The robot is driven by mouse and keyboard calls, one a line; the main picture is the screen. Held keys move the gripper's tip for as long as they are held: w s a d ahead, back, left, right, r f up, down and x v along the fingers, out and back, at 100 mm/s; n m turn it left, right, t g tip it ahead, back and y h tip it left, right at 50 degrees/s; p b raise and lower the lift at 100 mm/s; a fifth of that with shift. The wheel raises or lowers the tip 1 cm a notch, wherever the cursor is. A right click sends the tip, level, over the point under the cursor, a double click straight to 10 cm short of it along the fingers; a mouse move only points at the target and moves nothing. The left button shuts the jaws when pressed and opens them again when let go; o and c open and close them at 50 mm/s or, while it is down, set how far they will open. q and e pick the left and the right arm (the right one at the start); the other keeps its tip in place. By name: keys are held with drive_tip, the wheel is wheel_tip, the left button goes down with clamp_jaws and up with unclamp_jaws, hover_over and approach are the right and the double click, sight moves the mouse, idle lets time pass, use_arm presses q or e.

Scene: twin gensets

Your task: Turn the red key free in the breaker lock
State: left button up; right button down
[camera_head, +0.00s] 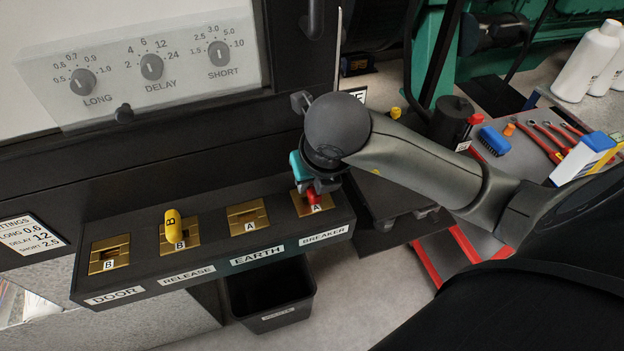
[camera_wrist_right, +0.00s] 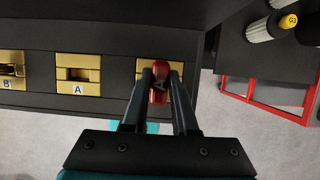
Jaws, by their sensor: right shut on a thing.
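The red key (camera_head: 313,195) sits in the brass breaker lock (camera_head: 327,209), the rightmost lock on the dark panel. My right gripper (camera_head: 314,186) comes down over it from above. The key's lower part and much of the breaker lock are hidden by the fingers and the key. My left gripper is not in view.
To the left are the empty earth lock (camera_head: 247,216), the release lock with a yellow "B" key (camera_head: 172,226), and the door lock (camera_head: 108,255). A black bin (camera_head: 270,305) stands below. A tool cart (camera_head: 515,160) stands at right.

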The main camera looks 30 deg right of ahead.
drive_tip(key=n+b, duration=0.1)
drive_tip(key=n, duration=0.1)
drive_tip(key=n+y+b, duration=0.1)
drive_tip(key=n+b, duration=0.1)
drive_tip(key=n+y+b, duration=0.1)
drive_tip(key=n, duration=0.1)
drive_tip(key=shift+d+f+b, duration=0.1)
drive_tip(key=shift+f+b, duration=0.15)
drive_tip(key=shift+b, duration=0.15)
drive_tip(key=n+b, duration=0.1)
drive_tip(key=n+y, duration=0.1)
drive_tip(key=n, duration=0.1)
drive_tip(key=shift+r+n+g+y+b, duration=0.1)
drive_tip(key=shift+n+g+y+b, duration=0.2)
drive_tip(key=shift+b, duration=0.05)
drive_tip(key=n+g+y+b, duration=0.1)
drive_tip(key=n, duration=0.2)
drive_tip(key=shift+n, duration=0.4)
drive_tip(key=n+g, duration=0.1)
drive_tip(key=n, duration=0.1)
drive_tip(key=n+g+y, duration=0.1)
drive_tip(key=n, duration=0.2)
drive_tip(key=shift+r+b, duration=0.1)
drive_tip(key=shift+b, duration=0.25)
drive_tip(key=c, duration=0.6)
unclamp_jaws()
